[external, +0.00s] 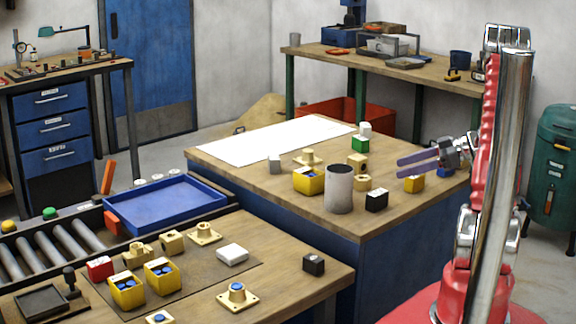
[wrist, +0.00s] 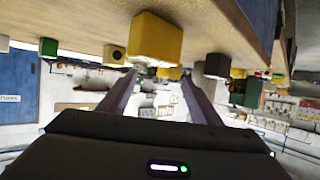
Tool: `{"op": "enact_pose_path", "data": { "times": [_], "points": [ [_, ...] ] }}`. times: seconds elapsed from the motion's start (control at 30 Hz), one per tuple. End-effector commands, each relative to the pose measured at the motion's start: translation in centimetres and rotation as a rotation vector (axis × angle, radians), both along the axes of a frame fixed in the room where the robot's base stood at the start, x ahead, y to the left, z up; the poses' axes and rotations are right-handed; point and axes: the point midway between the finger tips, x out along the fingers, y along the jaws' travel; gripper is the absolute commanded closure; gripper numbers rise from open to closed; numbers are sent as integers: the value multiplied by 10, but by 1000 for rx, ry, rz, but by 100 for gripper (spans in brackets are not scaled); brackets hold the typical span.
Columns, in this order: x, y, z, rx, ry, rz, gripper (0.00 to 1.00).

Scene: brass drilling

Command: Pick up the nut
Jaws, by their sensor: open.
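A small brass piece that looks like the nut (external: 362,183) lies on the middle table, between the grey cylinder and a brass block (external: 357,162) with a hole. I cannot surely tell it from the other brass parts. My gripper (external: 399,167) is open and empty above the right part of this table, its fingers pointing left, apart from the nut and to its right. In the wrist view my gripper (wrist: 158,84) has its two fingers spread with nothing between them. That view is upside down, with a brass piece with a dark hole (wrist: 115,53) at upper left.
A grey cylinder (external: 339,190), black block (external: 376,200), yellow bin (external: 308,180) and green block (external: 360,144) crowd the table. A yellow block (external: 414,184) sits below my gripper. White paper (external: 275,140) covers the back left. A front table (external: 300,290) holds more brass parts.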

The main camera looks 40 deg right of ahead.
Motion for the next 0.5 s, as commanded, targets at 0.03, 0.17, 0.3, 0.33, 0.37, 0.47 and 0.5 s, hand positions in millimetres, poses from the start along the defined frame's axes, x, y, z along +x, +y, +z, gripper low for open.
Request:
{"op": "enact_pose_path", "data": {
  "times": [0.03,0.17,0.3,0.33,0.37,0.47,0.5],
  "points": [
    [5,5,-3,3,1,3,42],
    [20,16,-11,3,1,3,42],
    [36,28,-19,1,1,3,42],
    [39,31,-20,2,0,3,42],
    [43,33,-22,2,0,4,42],
    [51,39,-26,1,1,1,42],
    [53,41,-28,0,0,1,42]
  ]
}}
